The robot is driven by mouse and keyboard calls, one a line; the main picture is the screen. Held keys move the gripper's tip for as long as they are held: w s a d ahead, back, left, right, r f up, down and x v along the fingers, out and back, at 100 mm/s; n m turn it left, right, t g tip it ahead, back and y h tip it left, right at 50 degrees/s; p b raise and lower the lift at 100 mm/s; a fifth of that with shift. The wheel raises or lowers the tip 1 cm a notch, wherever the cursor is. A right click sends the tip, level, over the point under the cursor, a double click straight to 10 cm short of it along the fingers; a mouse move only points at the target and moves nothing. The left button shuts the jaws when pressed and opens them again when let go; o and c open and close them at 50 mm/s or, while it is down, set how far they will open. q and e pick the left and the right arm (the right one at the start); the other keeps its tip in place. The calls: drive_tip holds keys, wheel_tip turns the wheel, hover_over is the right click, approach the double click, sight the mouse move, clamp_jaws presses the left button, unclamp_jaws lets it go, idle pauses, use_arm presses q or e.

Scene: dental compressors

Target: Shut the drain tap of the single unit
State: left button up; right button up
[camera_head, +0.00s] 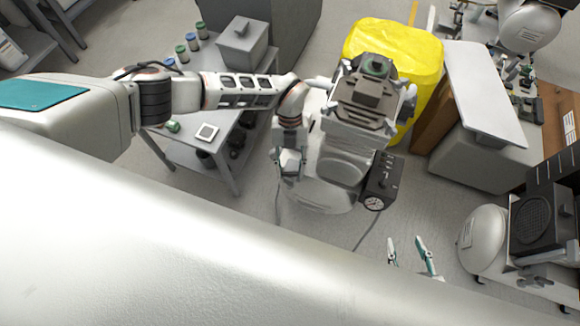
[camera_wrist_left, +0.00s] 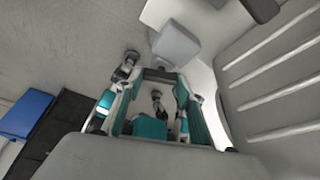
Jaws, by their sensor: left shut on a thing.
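The single unit (camera_head: 345,145) stands on the floor in the middle of the head view, with a dark motor head on top and a pale tank (camera_head: 318,196) below. My left gripper (camera_head: 288,176) reaches down beside the tank's left side; its teal-padded fingers (camera_wrist_left: 155,106) show in the left wrist view. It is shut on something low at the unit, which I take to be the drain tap. The tap is not clear in either view and its handle position cannot be told. My right gripper (camera_head: 410,254) is open and empty over the floor at the lower right.
A grey side table (camera_head: 192,158) with small jars and a box (camera_head: 242,42) stands left of the unit. A black gauge box (camera_head: 381,182) is on the unit's right side. A yellow-covered thing (camera_head: 424,62) stands behind it. Another compressor (camera_head: 484,238) is at the right.

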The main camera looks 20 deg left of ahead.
use_arm(q)
drive_tip(key=shift+m+y+b, duration=0.3)
drive_tip(key=shift+m+y, duration=0.6)
drive_tip(key=shift+m, duration=1.3)
drive_tip(key=o, duration=1.1)
drive_tip(key=shift+d, duration=0.1)
drive_tip(key=v, duration=1.2)
